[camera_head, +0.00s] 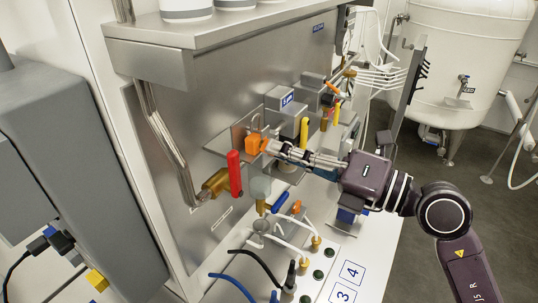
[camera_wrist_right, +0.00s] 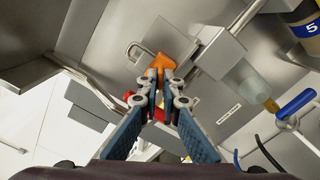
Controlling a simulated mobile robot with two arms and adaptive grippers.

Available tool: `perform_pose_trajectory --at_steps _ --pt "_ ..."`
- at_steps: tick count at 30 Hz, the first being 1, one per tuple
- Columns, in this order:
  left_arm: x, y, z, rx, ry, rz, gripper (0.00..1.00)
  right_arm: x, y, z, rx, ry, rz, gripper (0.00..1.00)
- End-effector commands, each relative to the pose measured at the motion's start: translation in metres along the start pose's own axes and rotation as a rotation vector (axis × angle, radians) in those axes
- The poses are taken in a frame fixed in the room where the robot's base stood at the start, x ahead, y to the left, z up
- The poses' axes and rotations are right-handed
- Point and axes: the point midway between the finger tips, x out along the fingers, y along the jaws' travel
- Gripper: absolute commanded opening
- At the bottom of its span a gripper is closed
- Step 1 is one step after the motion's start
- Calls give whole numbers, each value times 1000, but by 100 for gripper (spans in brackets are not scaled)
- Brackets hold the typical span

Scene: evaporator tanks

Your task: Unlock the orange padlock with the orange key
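The orange padlock (camera_head: 252,143) hangs at a grey metal plate on the front of the steel tank, with its metal shackle above it. It also shows in the right wrist view (camera_wrist_right: 165,60), just beyond the fingertips. My right gripper (camera_head: 268,147) reaches in from the right, and its tips are close against the padlock's side. In the wrist view the tips (camera_wrist_right: 160,78) are drawn together around a small orange piece, which looks like the orange key. The key is mostly hidden, and I cannot tell how deep it sits in the padlock. My left gripper is out of view.
A red-handled valve (camera_head: 235,173) is just left of the padlock. Yellow handles (camera_head: 304,132) stand behind the right gripper, and a blue-handled valve (camera_head: 280,201) is below. Cables and hoses run along the lower panel. A white tank (camera_head: 460,60) stands at the back right.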

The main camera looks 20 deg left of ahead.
Motion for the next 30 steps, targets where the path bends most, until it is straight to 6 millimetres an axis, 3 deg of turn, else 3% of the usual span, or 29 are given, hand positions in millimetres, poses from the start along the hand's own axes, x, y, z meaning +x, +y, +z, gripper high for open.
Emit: perform_pose_trajectory --at_steps 3,14,30 --pt "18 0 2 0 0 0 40 0 -4 -2 -101 -1 0 0" --pt "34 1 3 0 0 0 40 0 -3 -1 -253 -1 -1 0" --pt "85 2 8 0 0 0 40 0 -4 -1 -613 0 0 0"
